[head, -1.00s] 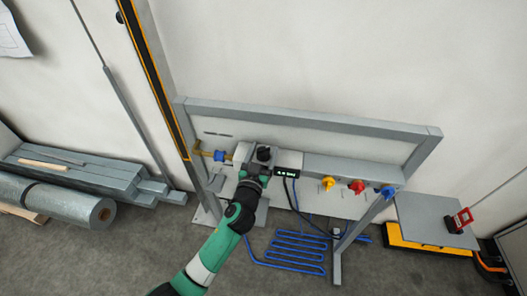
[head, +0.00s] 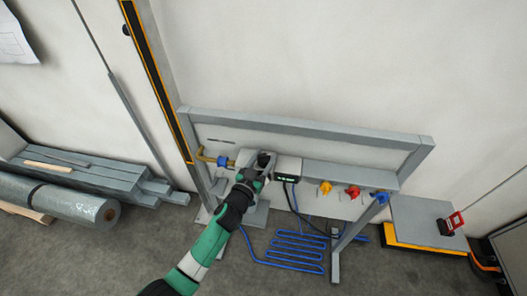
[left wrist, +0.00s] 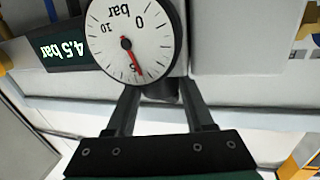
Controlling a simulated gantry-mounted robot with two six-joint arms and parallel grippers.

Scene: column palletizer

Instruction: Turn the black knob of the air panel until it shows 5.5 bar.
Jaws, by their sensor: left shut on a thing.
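The air panel is a grey box (head: 287,165) on the grey frame, with its black knob (head: 264,157) on the front. My left gripper (head: 261,167) is at the knob. In the left wrist view the two fingers (left wrist: 160,100) reach either side of the dark knob (left wrist: 160,89), which is mostly hidden behind the gauge, and they are shut on it. The round white gauge (left wrist: 130,40) appears upside down, its red needle near the 5. The digital display (left wrist: 66,52), also upside down, reads 4.5 bar; it shows in the head view too (head: 287,179). My right gripper is not in view.
Yellow (head: 325,187), red (head: 352,191) and blue (head: 379,197) valves sit along the rail to the right. A blue valve (head: 222,161) is on the brass pipe at left. Blue hose (head: 300,245) lies below. Wall above the frame is clear.

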